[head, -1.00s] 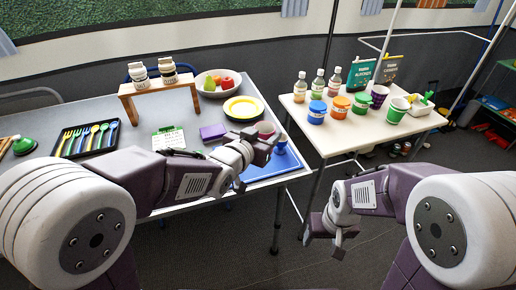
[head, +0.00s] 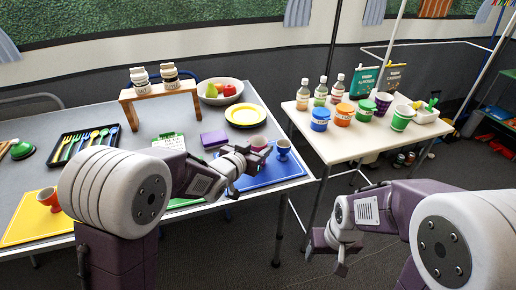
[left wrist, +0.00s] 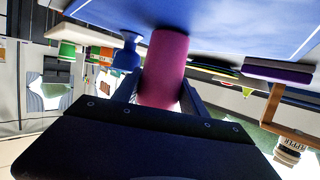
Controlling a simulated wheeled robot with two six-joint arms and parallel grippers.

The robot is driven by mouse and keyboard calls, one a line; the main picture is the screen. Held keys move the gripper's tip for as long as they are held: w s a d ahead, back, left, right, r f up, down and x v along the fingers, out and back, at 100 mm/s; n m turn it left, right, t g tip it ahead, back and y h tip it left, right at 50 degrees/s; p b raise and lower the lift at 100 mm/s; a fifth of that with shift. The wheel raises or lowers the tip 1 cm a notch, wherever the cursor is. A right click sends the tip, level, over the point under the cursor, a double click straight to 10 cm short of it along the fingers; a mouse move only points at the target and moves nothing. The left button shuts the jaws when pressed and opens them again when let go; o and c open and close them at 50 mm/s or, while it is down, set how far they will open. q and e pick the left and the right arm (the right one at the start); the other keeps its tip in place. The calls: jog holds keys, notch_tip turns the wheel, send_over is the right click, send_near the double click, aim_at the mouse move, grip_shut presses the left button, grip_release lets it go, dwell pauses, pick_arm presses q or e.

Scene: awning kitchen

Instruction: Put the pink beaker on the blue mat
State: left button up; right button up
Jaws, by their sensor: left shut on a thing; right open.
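The pink beaker (head: 258,142) is in the grip of my left gripper (head: 248,155), over the blue mat (head: 272,174) at the table's right end. In the left wrist view the pink beaker (left wrist: 166,62) stands between the two fingers (left wrist: 162,88), with the blue mat (left wrist: 230,25) at its far end. Whether the beaker touches the mat I cannot tell. A blue egg cup (head: 283,150) stands on the mat just right of the beaker; it also shows in the left wrist view (left wrist: 128,52). My right gripper (head: 333,243) is open and empty, low before the side table.
A purple box (head: 214,139) and a yellow plate (head: 245,115) lie behind the mat. A fruit bowl (head: 221,92) is further back. A side table (head: 340,148) holds jars and bottles.

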pick_arm(q)
jog(key=shift+f, duration=0.3)
jog(key=o, duration=1.3)
jog(key=shift+r, duration=0.1)
jog(key=shift+o, duration=0.2)
jog(key=shift+s+a+r+p, duration=0.1)
jog(key=shift+s+r+p, duration=0.05)
jog(key=shift+r+p, duration=0.2)
jog(key=p+v, duration=0.1)
jog(key=v, duration=0.7)
jog(key=shift+r+p, duration=0.15)
jog(key=shift+p, duration=0.25)
jog(key=s+b, duration=0.1)
jog(key=s+a+b, duration=0.1)
jog(key=shift+b, duration=0.3)
jog(key=shift+s+a+r+b, duration=0.3)
jog(key=shift+s+b, duration=0.05)
jog(key=shift+s, duration=0.2)
